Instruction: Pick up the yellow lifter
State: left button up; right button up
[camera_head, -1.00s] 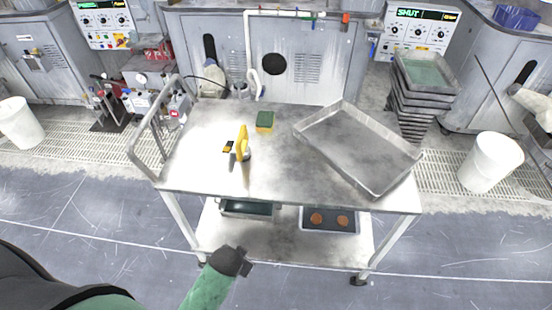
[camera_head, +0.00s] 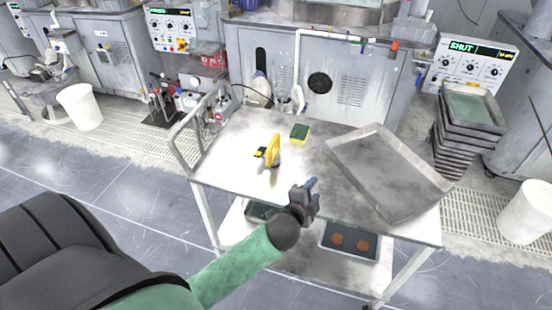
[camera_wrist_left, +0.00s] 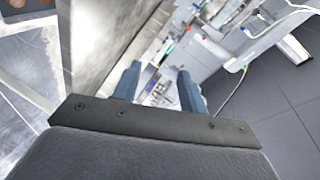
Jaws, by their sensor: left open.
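The yellow lifter (camera_head: 273,151) stands on the steel cart top (camera_head: 238,150), left of its middle. It has a yellow handle and a dark part at its left side. The lifter cannot be made out in that view. My right gripper does not show.
A green and yellow sponge (camera_head: 299,133) lies just behind the lifter. A large metal tray (camera_head: 385,170) fills the right of the cart top. A bent rail (camera_head: 178,140) rises at the cart's left end. A lower shelf holds a tray with brown discs (camera_head: 350,240).

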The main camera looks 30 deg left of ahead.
pick_arm(q)
jog(key=w+d+r+m+h, duration=0.45)
jog(key=r+m+h, duration=0.3)
jog(key=m, duration=0.55)
jog(key=w+d+r+m+h, duration=0.3)
jog(key=d+r+m+h, duration=0.4)
jog(key=m, duration=0.5)
jog(key=m+g+y, duration=1.4)
jog(key=m+g, duration=0.1)
jog(key=m, duration=1.6)
send_over(273, 140)
jog(key=f, duration=0.6)
jog(key=shift+w+d+f, duration=0.3)
jog(key=shift+f, duration=0.1)
jog(key=shift+a, duration=0.35)
jog(key=shift+f+p, duration=0.45)
jog(key=shift+f, duration=0.8)
jog(key=f+p, duration=0.3)
jog(key=f, duration=0.1)
jog(key=shift+s+p, duration=0.35)
jog(key=shift+p, duration=0.05)
jog(key=shift+f, duration=0.55)
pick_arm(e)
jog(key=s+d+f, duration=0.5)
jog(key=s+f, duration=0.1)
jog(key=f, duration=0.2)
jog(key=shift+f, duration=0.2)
